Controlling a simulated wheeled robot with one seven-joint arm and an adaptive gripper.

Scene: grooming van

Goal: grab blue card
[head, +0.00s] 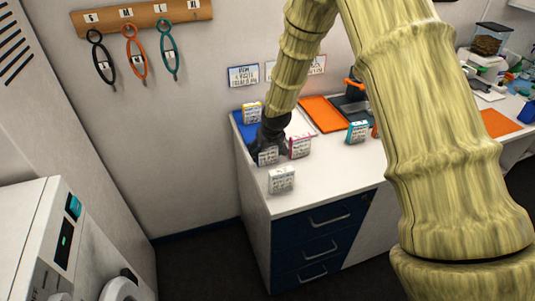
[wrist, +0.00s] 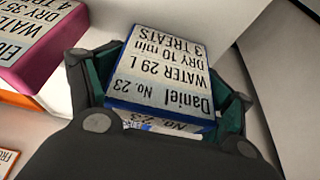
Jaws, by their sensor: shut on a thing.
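The blue card is a small block with blue edges and a white label reading "Daniel No. 23" (wrist: 160,75). In the wrist view it sits between the two fingers of my gripper (wrist: 158,100), which is shut on it. In the head view my dark gripper (head: 272,135) is low over the left end of the white counter, with the card (head: 268,157) at its tip. I cannot tell whether the card touches the counter. A pink-edged card (head: 300,147) stands close to its right; it also shows in the wrist view (wrist: 38,45).
A white card (head: 282,180) stands nearer the counter's front. A yellow-edged card (head: 252,113) is behind, by a blue mat (head: 240,127). A teal card (head: 357,131) and an orange mat (head: 322,114) are to the right. The wall is close behind.

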